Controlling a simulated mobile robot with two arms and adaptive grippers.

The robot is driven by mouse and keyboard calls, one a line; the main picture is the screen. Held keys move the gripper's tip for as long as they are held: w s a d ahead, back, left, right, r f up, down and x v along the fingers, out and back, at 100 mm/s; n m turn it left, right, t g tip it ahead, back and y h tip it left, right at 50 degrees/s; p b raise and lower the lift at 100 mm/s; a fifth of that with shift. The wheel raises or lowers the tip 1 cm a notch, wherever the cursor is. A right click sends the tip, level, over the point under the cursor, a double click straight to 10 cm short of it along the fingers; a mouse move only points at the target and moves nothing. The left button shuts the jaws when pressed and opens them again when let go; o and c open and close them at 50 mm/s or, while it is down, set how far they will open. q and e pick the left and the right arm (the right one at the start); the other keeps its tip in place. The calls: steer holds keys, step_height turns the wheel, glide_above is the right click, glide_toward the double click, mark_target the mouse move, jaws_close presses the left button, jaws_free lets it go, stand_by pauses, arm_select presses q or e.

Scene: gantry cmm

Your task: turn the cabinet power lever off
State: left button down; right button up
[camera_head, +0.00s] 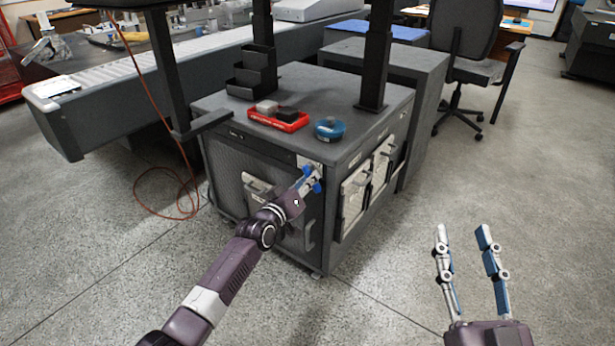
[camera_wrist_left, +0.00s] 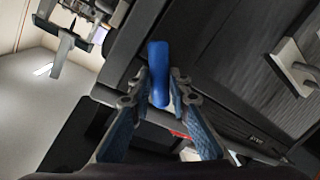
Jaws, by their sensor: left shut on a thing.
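The grey cabinet (camera_head: 345,133) stands in the middle of the head view. My left gripper (camera_head: 312,178) is at the upper right corner of its front face, by a small light plate (camera_head: 312,161). In the left wrist view a blue lever handle (camera_wrist_left: 158,75) stands between the fingertips of my left gripper (camera_wrist_left: 159,88), which is shut on it. The lever's base is mostly hidden, and I cannot tell its marked position. My right gripper (camera_head: 460,236) is open and empty above the floor at the lower right.
On the cabinet top are a red tray (camera_head: 279,122), a blue round container (camera_head: 329,130) and black stepped bins (camera_head: 254,75). An orange cable (camera_head: 152,172) hangs to the floor at left. An office chair (camera_head: 468,67) stands behind. The floor (camera_head: 400,240) on the right is clear.

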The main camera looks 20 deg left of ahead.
arm_select(q)
steer(key=shift+s+d+r+n+g+h+p, duration=0.15)
steer(key=shift+r+n+g+h+p, duration=0.25)
steer(key=shift+n, duration=1.1)
steer(key=shift+w+d+r+n+g+h+p, duration=0.1)
steer(key=shift+r+n+h+p, duration=0.4)
steer(key=shift+n, duration=1)
steer(key=shift+s+d+r+n+g+h+p, duration=0.15)
steer(key=shift+n+p, duration=0.5)
steer(key=shift+n, duration=0.85)
arm_select(e)
steer(key=s+d+f+g+h, duration=0.1)
steer(key=f+g, duration=0.3)
steer(key=f, duration=0.4)
steer(key=s+d+f+g+h, duration=0.1)
steer(key=s+d+f+g, duration=0.1)
steer(key=f+g, duration=0.3)
steer(key=shift+f+h, duration=0.4)
steer(key=shift+f, duration=1.85)
steer(key=shift+s+f, duration=0.1)
arm_select(q)
steer(key=c, duration=2.1)
jaws_free()
steer(key=shift+s+a+r, duration=0.1)
steer(key=v, duration=1.1)
steer(key=shift+s+a, duration=0.2)
steer(key=shift+s, duration=0.1)
